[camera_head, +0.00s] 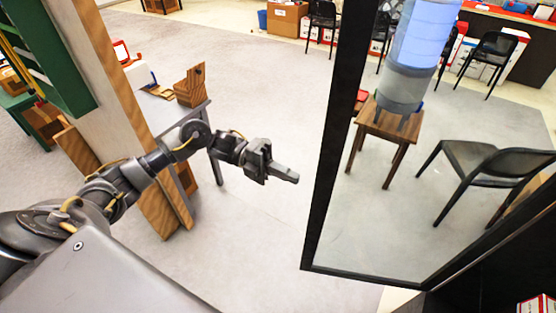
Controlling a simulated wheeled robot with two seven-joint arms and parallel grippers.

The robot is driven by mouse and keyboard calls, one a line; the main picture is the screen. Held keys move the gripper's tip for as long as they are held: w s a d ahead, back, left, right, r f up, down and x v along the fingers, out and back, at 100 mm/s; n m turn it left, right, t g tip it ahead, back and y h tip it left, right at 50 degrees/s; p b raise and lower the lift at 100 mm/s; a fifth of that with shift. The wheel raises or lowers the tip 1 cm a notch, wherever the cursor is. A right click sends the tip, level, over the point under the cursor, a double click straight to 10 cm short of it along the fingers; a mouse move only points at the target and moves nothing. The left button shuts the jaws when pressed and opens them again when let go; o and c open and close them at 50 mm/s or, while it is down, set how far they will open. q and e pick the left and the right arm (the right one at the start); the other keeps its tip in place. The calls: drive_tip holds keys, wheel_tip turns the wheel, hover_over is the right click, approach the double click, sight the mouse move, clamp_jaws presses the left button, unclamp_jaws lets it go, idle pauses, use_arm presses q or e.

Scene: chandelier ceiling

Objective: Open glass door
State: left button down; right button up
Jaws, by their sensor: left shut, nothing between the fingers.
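The glass door (365,235) is a clear pane in a black frame on the right of the head view. It stands at an angle, with open floor to the left of its free edge. My left gripper (289,176) is shut and empty. In the picture it is a little left of the black door edge (325,160), with a gap between them. My left arm reaches in from the lower left. No door handle is clearly visible. My right gripper is not in view.
A wooden post (115,110) and a grey table (165,112) stand left, close to my left arm. Through the glass are a water bottle (420,45) on a wooden stool (385,128) and a black chair (485,165). Grey floor (265,100) is clear in the middle.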

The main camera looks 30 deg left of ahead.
use_arm(q)
drive_tip(key=shift+w+d+p, duration=1.8)
drive_tip(key=shift+d+p, duration=0.2)
